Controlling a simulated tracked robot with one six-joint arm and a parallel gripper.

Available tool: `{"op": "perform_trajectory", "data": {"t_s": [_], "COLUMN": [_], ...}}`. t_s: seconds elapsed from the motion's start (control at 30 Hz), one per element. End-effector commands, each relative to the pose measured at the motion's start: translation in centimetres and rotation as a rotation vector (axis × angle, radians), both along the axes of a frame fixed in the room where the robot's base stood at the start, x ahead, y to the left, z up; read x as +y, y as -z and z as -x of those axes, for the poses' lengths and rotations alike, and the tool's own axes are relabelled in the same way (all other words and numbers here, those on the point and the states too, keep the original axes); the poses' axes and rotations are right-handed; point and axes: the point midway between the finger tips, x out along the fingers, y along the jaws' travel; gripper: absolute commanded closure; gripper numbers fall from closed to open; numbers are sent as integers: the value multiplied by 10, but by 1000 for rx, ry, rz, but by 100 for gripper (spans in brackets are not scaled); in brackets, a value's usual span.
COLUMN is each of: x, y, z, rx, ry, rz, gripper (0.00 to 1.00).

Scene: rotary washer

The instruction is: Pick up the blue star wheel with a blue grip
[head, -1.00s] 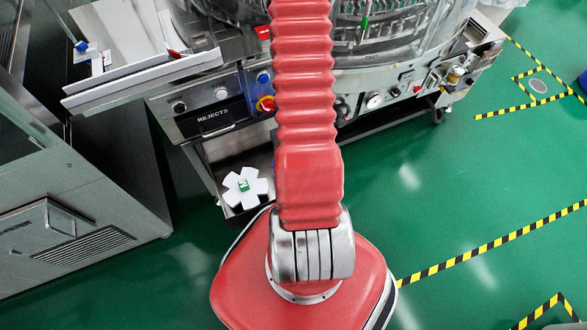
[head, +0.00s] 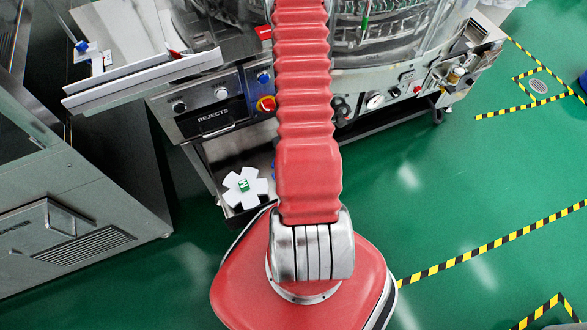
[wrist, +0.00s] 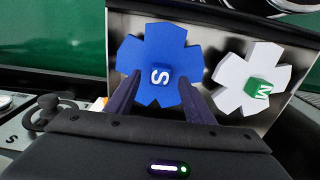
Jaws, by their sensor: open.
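The blue star wheel (wrist: 153,48) lies on a metal shelf in the wrist view. Its blue grip (wrist: 160,76), marked with a white S, stands at its middle. My gripper (wrist: 159,80) is open, with one dark finger on each side of the grip in the picture. The fingers overlap the lower part of the wheel; I cannot tell whether they touch it. In the head view my red arm hides the gripper and nearly all of the blue wheel.
A white star wheel (wrist: 235,78) with a green grip marked M lies to the right of the blue one. It also shows in the head view (head: 234,196). The washer's control panel (head: 212,108) stands above the shelf.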

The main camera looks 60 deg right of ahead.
Motion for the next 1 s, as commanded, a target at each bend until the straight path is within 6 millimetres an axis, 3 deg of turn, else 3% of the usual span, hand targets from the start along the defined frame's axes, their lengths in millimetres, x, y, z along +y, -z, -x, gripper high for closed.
{"op": "perform_trajectory", "data": {"t_s": [0.23,0.8,1.0], "x": [0,0,0], "y": [19,21,21], "z": [0,0,0], "rx": [1,1,1], "ry": [1,1,0], "rz": [-1,1,1], "gripper": [52,52,64]}}
